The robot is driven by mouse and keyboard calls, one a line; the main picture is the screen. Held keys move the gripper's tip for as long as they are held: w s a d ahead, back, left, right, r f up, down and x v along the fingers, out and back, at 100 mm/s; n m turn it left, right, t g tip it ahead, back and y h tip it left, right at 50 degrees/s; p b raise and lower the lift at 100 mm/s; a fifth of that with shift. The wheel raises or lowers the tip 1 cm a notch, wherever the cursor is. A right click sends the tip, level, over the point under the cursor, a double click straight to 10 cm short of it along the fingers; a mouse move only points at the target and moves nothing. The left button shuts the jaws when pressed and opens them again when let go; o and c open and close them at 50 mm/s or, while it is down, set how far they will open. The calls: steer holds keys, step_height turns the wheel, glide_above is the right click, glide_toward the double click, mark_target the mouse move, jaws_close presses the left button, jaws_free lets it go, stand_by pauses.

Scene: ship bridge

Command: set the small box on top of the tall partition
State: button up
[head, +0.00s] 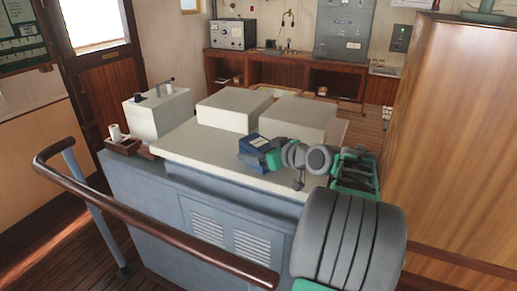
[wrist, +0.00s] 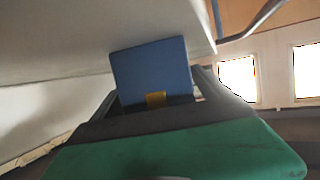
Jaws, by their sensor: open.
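The console (head: 190,165) carries two raised pale blocks (head: 234,110) (head: 299,120) close behind the small box. A pale lever unit (head: 158,113) stands at its left. A wooden handrail (head: 150,210) curves across the front. Floor shows between console and the back desk (head: 285,70).

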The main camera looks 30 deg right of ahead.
steer(key=shift+r, duration=0.15)
jaws_close()
stand_by(0.9)
